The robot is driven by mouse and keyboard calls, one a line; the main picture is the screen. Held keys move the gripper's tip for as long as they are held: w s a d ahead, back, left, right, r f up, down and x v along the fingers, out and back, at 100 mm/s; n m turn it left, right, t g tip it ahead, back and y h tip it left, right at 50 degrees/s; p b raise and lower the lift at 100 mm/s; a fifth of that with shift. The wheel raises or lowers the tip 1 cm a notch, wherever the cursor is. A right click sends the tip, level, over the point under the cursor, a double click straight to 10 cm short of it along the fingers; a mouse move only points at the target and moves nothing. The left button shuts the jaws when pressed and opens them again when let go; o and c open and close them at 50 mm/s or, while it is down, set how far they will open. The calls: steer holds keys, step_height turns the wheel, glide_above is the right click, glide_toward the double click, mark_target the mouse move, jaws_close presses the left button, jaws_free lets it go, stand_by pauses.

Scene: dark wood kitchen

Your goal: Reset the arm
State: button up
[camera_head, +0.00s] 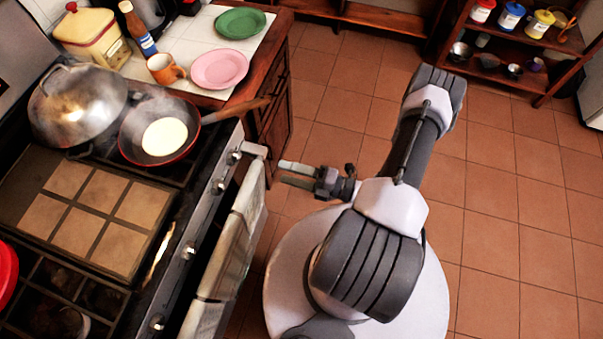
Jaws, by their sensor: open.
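My gripper (285,173) is open and empty, with its two fingers pointing left toward the stove front. It is in the air over the tiled floor, just right of the towel (235,225) hanging on the oven front. My arm is folded, with its elbow raised at the upper right and its wrist low in the middle of the view. I cannot tell from this one view whether the fingers touch the towel or oven handle; a small gap seems to show.
The stove (100,215) is at the left, with a steaming pan (185,158) holding something pale and round, and a domed lid (80,105). Its wooden handle juts right. Green (240,23) and pink (219,69) plates and an orange mug (165,68) stand on the counter. The floor (510,200) at right is clear.

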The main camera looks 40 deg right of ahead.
steer(key=shift+v, duration=1.75)
